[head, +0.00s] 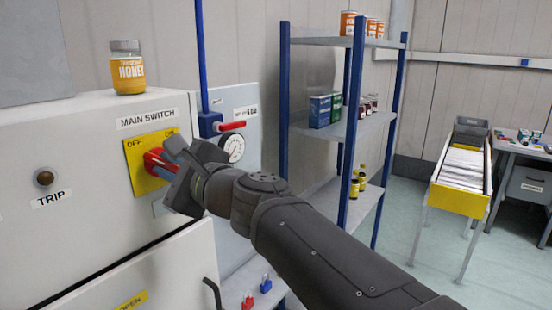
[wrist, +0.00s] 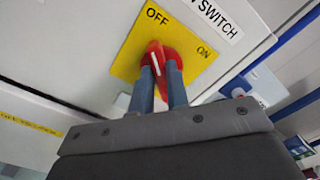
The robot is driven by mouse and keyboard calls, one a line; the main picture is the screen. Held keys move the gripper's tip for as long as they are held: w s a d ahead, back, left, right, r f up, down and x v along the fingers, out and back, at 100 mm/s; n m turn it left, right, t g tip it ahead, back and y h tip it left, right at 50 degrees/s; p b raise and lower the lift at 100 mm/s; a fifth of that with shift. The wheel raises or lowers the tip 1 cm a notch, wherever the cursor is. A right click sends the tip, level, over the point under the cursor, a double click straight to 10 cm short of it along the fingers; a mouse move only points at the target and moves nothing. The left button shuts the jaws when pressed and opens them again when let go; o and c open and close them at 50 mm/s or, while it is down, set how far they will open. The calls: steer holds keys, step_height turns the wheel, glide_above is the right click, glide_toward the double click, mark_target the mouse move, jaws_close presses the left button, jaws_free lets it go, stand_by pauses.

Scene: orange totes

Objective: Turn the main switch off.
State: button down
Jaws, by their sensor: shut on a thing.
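The main switch is a red rotary knob (head: 155,161) on a yellow plate (head: 134,169) marked OFF at left and ON at right, on the front of a pale cabinet. In the wrist view the knob (wrist: 173,62) has a white mark pointing roughly toward the OFF label. My gripper (head: 168,160) is at the plate, its two blue-grey fingers (wrist: 158,90) either side of the knob's grip and shut on it. In the head view the gripper hides part of the knob and the plate's lower right.
A honey jar (head: 127,68) stands on the cabinet top. A TRIP button (head: 43,178) is left of the switch. A gauge (head: 231,149) and blue pipe (head: 202,60) are right of it.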

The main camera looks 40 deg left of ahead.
steer(key=n, duration=0.4)
steer(key=shift+f, duration=0.2)
steer(key=shift+s+f+n, duration=0.1)
steer(key=shift+n, duration=1.8)
steer(key=c, duration=1.4)
jaws_free()
steer(key=shift+d, duration=0.15)
steer(key=d, duration=1.7)
steer(key=shift+d, duration=0.1)
